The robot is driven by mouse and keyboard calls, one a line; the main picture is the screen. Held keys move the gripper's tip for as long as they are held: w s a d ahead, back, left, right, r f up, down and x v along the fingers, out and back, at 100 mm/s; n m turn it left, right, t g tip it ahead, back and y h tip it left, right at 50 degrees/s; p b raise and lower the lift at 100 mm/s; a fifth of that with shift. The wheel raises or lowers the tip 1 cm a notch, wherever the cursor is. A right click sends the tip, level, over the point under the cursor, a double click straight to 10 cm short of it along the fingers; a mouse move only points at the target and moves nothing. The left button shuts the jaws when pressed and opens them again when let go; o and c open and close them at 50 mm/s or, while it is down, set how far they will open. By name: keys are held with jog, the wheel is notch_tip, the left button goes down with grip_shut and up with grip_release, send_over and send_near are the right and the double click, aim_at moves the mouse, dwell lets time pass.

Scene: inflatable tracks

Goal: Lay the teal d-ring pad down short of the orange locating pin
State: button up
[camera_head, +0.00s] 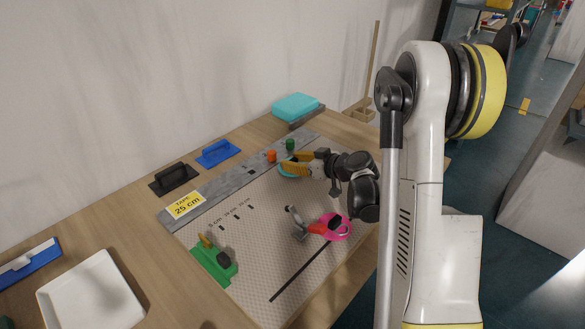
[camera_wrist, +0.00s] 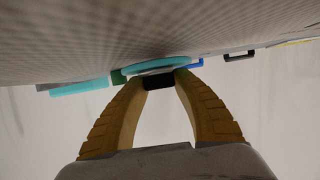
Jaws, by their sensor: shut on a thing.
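My gripper (camera_head: 287,168), with yellow fingers, is low over the grey strip side of the patterned mat. It is shut on the dark part of the teal d-ring pad (camera_head: 281,173), most of which the fingers hide in the head view. In the wrist view the teal pad (camera_wrist: 150,67) lies flat along the surface, its dark part between the fingertips (camera_wrist: 160,80). I cannot tell whether it touches the mat. The orange locating pin (camera_head: 271,156) stands just beyond the pad, to its upper left. It does not show in the wrist view.
A green pin (camera_head: 290,144) stands behind my gripper. Blue (camera_head: 218,154) and black (camera_head: 174,179) handled blocks sit along the wall. A teal block (camera_head: 296,106) is at the back.

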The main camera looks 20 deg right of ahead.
jog(key=shift+f, duration=0.45)
jog(key=shift+f, duration=0.25)
jog(key=o, duration=1.1)
jog(key=shift+r, duration=0.1)
jog(key=shift+r, duration=0.1)
